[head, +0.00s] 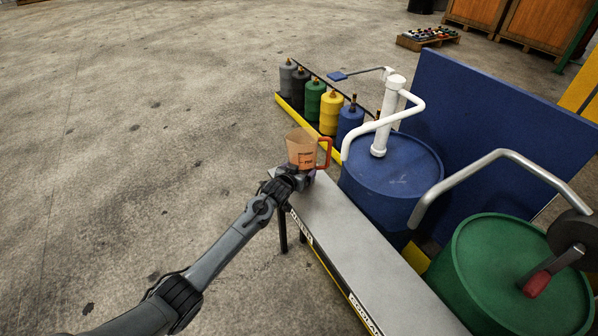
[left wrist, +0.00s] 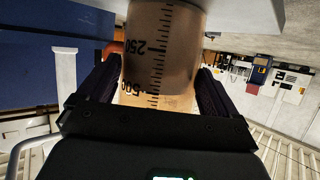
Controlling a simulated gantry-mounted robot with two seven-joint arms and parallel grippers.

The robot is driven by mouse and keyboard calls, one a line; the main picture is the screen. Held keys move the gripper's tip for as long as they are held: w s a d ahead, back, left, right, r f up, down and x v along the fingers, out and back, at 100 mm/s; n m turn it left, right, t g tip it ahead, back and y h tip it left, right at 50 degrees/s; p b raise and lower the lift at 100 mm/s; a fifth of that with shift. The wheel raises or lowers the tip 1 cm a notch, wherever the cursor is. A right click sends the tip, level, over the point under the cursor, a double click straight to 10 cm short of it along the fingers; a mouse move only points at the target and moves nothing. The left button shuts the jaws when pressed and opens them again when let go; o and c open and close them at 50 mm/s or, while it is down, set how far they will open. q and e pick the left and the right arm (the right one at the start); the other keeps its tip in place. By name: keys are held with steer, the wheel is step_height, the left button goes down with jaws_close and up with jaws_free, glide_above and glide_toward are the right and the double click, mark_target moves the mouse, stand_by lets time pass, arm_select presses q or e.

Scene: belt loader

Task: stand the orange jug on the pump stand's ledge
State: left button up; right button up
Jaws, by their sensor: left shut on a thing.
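The orange jug (head: 301,152) is translucent, with a red-orange handle on its right side in the head view. My left gripper (head: 297,176) is shut on it. The jug is at the far end of the pump stand's grey ledge (head: 345,225); I cannot tell whether its base touches the ledge. In the left wrist view the jug (left wrist: 160,60) shows black measuring marks between the two dark fingers of the left gripper (left wrist: 155,92). My right gripper is not in view.
A blue drum (head: 385,180) with a white pump and a green drum (head: 510,285) stand right of the ledge. Several coloured containers (head: 330,110) stand in a row behind the jug. A blue panel (head: 475,120) rises behind the drums. The concrete floor at left is clear.

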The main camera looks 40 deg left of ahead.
arm_select(q)
steer(key=o, duration=1.2)
steer(key=shift+c, duration=0.2)
steer(key=shift+r, duration=0.15)
steer(key=shift+s+d+r+p, duration=0.1)
steer(key=shift+s+r+p, duration=0.05)
steer(key=shift+s+p, duration=0.15)
steer(key=p+v, duration=0.5)
steer(key=v, duration=0.5)
steer(key=s+d+f+m+g+h, duration=0.1)
steer(key=s+d+f+g, duration=0.15)
steer(key=s+d, duration=0.5)
steer(key=s+d+f+m+g+h, duration=0.15)
steer(key=s+d+f, duration=0.3)
steer(key=s, duration=0.55)
steer(key=s+d+r+m+g, duration=0.1)
steer(key=s+d, duration=0.3)
steer(key=s, duration=0.5)
steer(key=s+d+r+m+g+h, duration=0.1)
steer(key=s+d+g, duration=0.3)
steer(key=s, duration=0.5)
steer(key=shift+s+r, duration=0.2)
steer(key=shift+r, duration=0.3)
steer(key=shift+d+r+h, duration=0.1)
steer(key=shift+h, duration=0.15)
